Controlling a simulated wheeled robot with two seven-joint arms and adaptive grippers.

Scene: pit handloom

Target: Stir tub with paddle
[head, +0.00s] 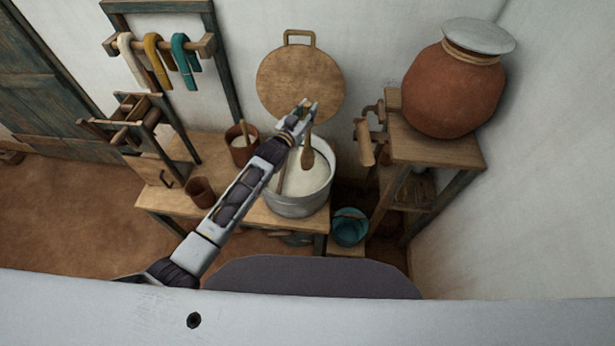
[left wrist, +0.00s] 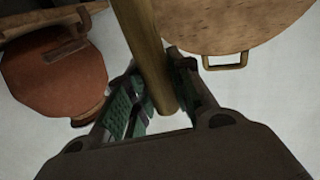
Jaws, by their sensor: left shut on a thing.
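The tub (head: 297,207) is a round grey metal vessel holding whitish liquid, standing at the right end of the low wooden bench. My left gripper (head: 304,113) is above the tub's far side, shut on the wooden paddle (head: 308,156). The paddle's rounded end shows below the fingers, over the tub; I cannot tell how deep it reaches. In the left wrist view its round handle (left wrist: 145,50) passes between the fingers of my left gripper (left wrist: 158,108). Another wooden stick (head: 283,181) shows in the tub, partly behind my arm. My right gripper is out of view.
A round wooden lid (head: 299,82) leans on the wall behind the tub. A brown pot with a stick (head: 241,152) and a small brown cup (head: 200,191) stand on the bench. A clay jar (head: 452,90) tops the right stand; a teal bucket (head: 349,228) sits below.

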